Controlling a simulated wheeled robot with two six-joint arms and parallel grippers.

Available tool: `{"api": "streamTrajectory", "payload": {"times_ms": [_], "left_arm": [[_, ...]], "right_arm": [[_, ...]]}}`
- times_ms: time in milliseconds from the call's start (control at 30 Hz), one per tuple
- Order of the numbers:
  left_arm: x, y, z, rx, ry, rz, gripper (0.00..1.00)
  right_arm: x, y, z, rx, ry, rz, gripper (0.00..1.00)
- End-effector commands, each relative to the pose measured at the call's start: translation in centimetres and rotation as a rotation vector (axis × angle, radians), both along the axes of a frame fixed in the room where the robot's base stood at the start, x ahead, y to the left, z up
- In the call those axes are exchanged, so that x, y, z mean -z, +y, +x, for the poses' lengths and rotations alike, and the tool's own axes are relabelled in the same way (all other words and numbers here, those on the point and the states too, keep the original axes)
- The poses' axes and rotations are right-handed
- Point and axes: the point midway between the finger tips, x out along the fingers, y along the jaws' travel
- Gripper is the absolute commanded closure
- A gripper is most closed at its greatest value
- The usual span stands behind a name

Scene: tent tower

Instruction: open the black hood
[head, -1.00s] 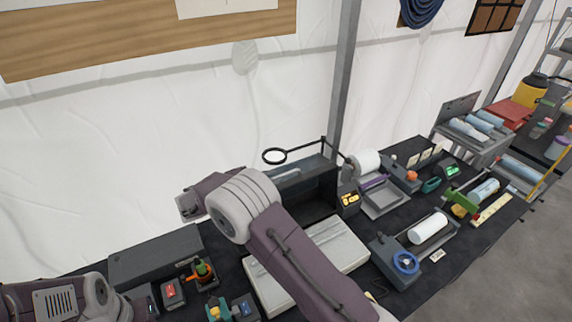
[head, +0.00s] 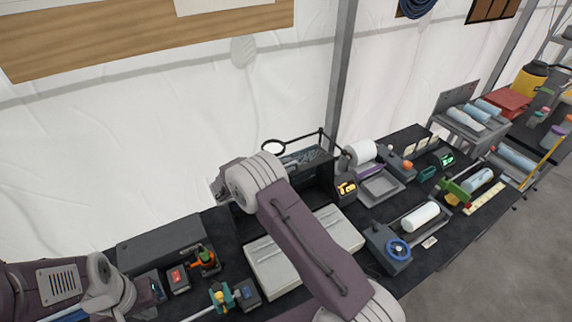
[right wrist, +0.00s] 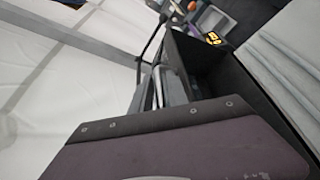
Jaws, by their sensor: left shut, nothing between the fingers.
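The black hood (head: 318,180) is a dark box with an open front at the back of the black table, partly hidden behind my right arm. Its dark wall also shows in the right wrist view (right wrist: 185,58). My right gripper (head: 222,190) is at the hood's left side in the head view. Its fingers are hidden behind my wrist, and I cannot see contact. In the right wrist view a purple-grey plate of mine covers the bottom, with no fingertips visible. My left gripper (head: 152,287) is shut and empty at the lower left, partly hidden and far from the hood.
A pale ribbed panel (head: 278,262) lies before the hood. A long dark box (head: 160,243) is at the left.

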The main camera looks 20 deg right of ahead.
Motion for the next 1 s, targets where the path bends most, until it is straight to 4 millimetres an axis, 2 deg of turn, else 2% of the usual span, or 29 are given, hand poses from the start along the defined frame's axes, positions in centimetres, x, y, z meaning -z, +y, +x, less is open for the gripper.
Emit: {"api": "streamTrajectory", "payload": {"times_ms": [33,100,1000], "left_arm": [[0.02,0.00,0.00,0.000,0.000,0.000,1.00],[0.02,0.00,0.00,0.000,0.000,0.000,1.00],[0.01,0.00,0.00,0.000,0.000,0.000,1.00]], "right_arm": [[0.00,0.01,0.00,0.000,0.000,0.000,0.83],[-0.01,0.02,-0.01,0.000,0.000,0.000,1.00],[-0.03,0.06,-0.01,-0.001,0.000,0.001,1.00]]}}
